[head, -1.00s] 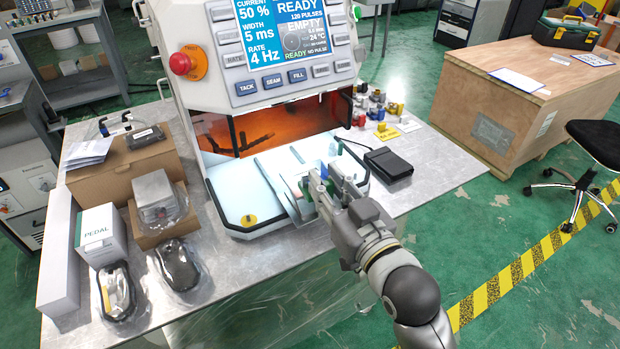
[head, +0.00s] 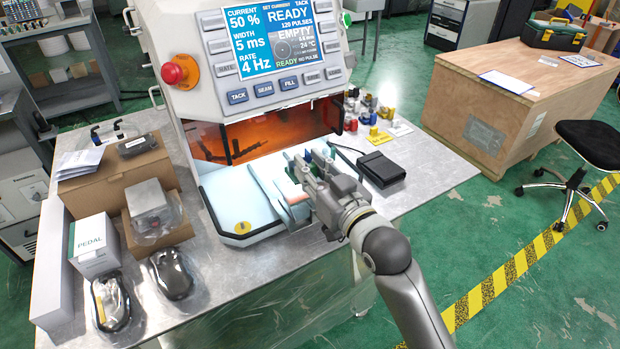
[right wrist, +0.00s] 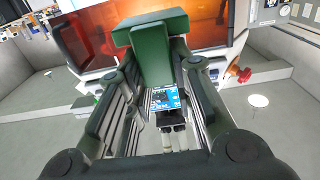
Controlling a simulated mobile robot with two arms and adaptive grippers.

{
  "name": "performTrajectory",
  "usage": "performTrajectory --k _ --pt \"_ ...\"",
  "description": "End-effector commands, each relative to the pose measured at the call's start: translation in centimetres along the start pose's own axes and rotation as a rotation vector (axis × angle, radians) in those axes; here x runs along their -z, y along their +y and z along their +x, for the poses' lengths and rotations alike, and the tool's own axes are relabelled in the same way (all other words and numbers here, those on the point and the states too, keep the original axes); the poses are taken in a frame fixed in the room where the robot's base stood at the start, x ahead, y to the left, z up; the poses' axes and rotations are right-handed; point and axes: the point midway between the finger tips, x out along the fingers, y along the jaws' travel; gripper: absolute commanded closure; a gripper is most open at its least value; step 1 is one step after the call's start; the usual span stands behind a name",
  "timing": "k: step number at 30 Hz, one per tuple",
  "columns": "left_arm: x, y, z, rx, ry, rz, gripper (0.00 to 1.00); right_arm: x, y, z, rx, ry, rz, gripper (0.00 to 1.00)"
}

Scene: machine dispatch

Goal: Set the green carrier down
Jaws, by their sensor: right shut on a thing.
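The green carrier (right wrist: 151,52) is held between the fingers of my right gripper (head: 308,168); the right wrist view shows its dark green block and wider top bar beyond the fingers (right wrist: 150,95). A small blue-and-white panel (right wrist: 168,98) shows between the fingers, and I cannot tell what it belongs to. In the head view the gripper hides most of the carrier. The gripper is at the right front of the welding machine's (head: 215,130) open chamber, over or beside its pale tray (head: 238,195). I cannot tell whether the carrier touches a surface. My left gripper is not in view.
A black pedal-like box (head: 381,169) lies right of the gripper on the metal table (head: 215,285). Small coloured parts (head: 372,115) stand behind it. Boxes (head: 95,245) and wrapped items fill the table's left side. A wooden crate (head: 490,115) stands at the right.

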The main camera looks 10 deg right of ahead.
Motion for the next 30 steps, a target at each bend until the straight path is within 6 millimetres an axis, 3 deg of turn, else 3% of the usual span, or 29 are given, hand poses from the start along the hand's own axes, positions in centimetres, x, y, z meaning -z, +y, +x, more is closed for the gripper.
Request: performTrajectory --k 3,10,17,23,30 --pt "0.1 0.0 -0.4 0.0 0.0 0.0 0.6 -1.1 1.3 2.2 -0.002 -0.001 -0.001 1.0" --pt "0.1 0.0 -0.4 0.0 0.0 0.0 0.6 -4.6 2.6 4.6 0.0 0.001 0.0 1.0" --pt "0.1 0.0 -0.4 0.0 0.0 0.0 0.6 -5.9 3.1 5.5 0.0 0.001 0.0 1.0" --pt "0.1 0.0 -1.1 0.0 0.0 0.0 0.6 -8.6 3.5 6.1 0.0 -0.004 -0.001 1.0" --pt "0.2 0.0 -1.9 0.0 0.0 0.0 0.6 -9.4 3.5 6.1 0.0 0.003 0.0 1.0"
